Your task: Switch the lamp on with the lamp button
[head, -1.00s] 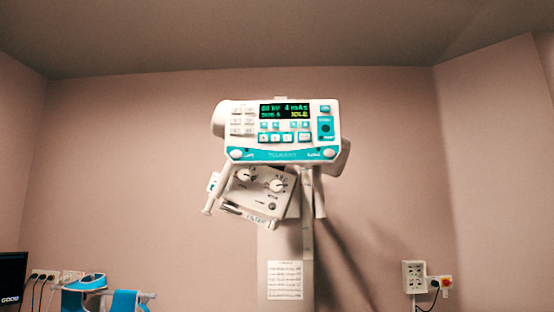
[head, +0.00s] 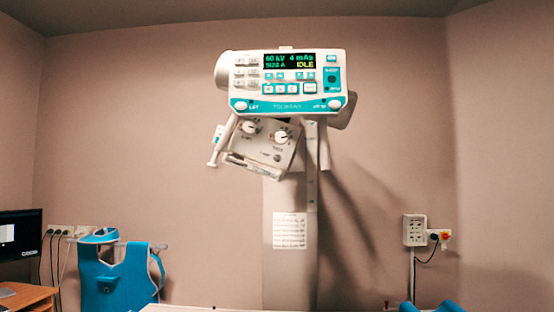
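The X-ray head's control panel (head: 290,84) is white and teal, in the upper middle of the head view. Its display (head: 289,61) reads 60 kV, 4 mAs and IDLE. Below it hangs a tilted white box (head: 263,147) with two round knobs, a left knob (head: 249,127) and a right knob (head: 282,137). A small dark round spot (head: 277,157) sits below the right knob; I cannot tell if it is the lamp button. I see no lit lamp. Neither of my grippers is in view.
A column (head: 290,270) with a paper label (head: 289,231) stands below the X-ray head. A blue apron (head: 117,273) hangs at the left beside a monitor (head: 21,235) and wooden desk (head: 27,297). A wall socket (head: 415,230) is at the right. Blue shapes (head: 432,306) show at the bottom right.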

